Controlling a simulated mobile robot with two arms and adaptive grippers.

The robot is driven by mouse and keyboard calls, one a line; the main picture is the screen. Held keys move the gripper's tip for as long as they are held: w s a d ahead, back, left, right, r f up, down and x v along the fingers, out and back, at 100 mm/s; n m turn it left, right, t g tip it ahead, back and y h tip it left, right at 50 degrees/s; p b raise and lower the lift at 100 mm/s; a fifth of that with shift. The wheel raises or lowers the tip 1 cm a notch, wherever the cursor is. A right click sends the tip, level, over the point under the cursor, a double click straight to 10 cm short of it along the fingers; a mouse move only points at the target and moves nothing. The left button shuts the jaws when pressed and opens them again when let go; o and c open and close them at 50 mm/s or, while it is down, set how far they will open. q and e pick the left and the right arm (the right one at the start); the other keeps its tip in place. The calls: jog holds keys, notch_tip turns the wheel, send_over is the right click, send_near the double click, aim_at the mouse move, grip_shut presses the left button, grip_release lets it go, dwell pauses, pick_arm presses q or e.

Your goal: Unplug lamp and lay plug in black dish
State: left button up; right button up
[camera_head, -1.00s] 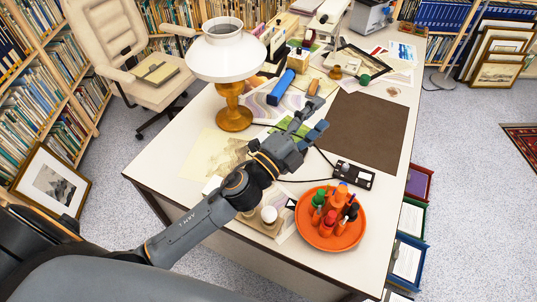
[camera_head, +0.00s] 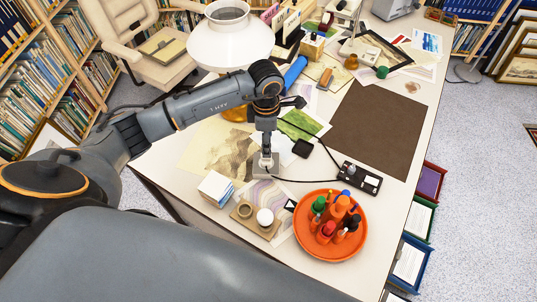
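The lamp (camera_head: 230,45) has a white shade and an amber base, partly hidden behind my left arm. A black power strip (camera_head: 360,178) lies on the desk to the right, with a pale plug-like piece at its upper left end. One black cord runs from the strip up towards the lamp. Another runs left to below my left gripper. A small black square dish (camera_head: 302,149) lies to the right of the gripper. My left gripper (camera_head: 265,166) points down, low over the desk by the map print. Whether its fingers are open or hold anything is unclear. My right gripper is out of view.
An orange tray (camera_head: 304,243) with several small bottles stands near the front edge. A wooden holder (camera_head: 247,222) and a white-blue block (camera_head: 215,188) lie in front of the gripper. A brown mat (camera_head: 382,128) gives clear room at right.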

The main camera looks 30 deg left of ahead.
aim_at(266, 159)
pick_arm(q)
jog(key=shift+a, duration=0.3)
jog(key=shift+d+f+b, duration=0.1)
jog(key=shift+f+b, duration=0.45)
jog(key=shift+f, duration=0.25)
notch_tip(266, 159, down, 6)
jog(key=b, duration=0.4)
jog(key=shift+b, duration=0.3)
jog(key=shift+f+b, duration=0.6)
jog(key=shift+f, duration=0.1)
